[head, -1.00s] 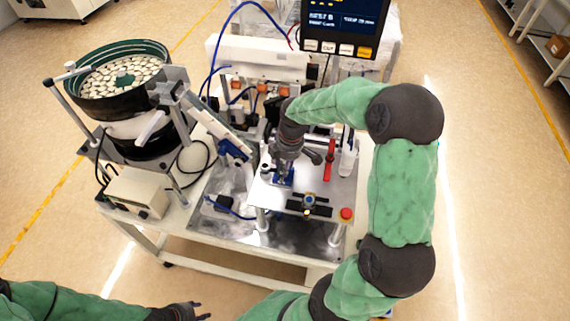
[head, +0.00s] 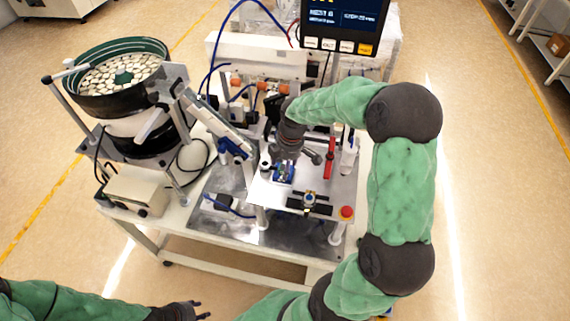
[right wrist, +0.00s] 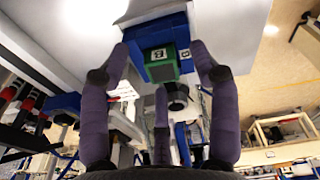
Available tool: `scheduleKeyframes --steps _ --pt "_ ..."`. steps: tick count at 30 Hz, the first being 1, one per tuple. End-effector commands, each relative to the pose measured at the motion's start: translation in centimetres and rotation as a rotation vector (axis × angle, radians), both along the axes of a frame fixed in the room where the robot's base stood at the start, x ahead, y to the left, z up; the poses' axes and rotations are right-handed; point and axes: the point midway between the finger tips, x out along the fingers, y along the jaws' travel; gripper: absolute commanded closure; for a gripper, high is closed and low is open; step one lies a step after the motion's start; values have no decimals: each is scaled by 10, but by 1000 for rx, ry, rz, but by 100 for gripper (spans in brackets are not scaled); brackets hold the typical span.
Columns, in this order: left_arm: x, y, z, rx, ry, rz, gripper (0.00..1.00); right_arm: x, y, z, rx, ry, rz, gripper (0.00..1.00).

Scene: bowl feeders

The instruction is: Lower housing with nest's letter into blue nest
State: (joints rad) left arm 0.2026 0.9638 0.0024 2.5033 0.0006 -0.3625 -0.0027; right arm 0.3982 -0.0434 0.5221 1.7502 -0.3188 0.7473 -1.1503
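The blue nest (head: 284,178) stands on the raised metal plate of the cart, and it shows at the top middle of the right wrist view (right wrist: 158,73). A green housing with a letter tag that looks like B (right wrist: 158,55) sits inside the nest. My right gripper (head: 286,158) is just above the nest. In the right wrist view its fingers (right wrist: 158,62) are spread to either side of the housing, apart from it. My left gripper (head: 203,309) is at the bottom left of the head view, away from the cart, its fingers apart and empty.
A bowl feeder (head: 120,85) full of pale parts stands at the left of the cart. A display (head: 344,25) reads what looks like NEST B. A red-handled clamp (head: 330,157), a red button (head: 346,212) and a black fixture (head: 309,201) are near the nest.

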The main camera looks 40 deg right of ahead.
Motion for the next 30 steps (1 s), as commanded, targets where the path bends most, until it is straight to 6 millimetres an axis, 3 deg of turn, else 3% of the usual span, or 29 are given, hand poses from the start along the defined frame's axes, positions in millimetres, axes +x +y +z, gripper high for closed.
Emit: scheduleKeyframes --steps 11,24,30 --pt "0 0 0 0 0 0 60 0 -1 11 -2 -2 0 38" --pt "0 0 0 0 0 0 60 -7 -7 91 -1 -3 0 38" --pt "0 0 0 0 0 0 60 -9 -9 113 0 -1 0 38"
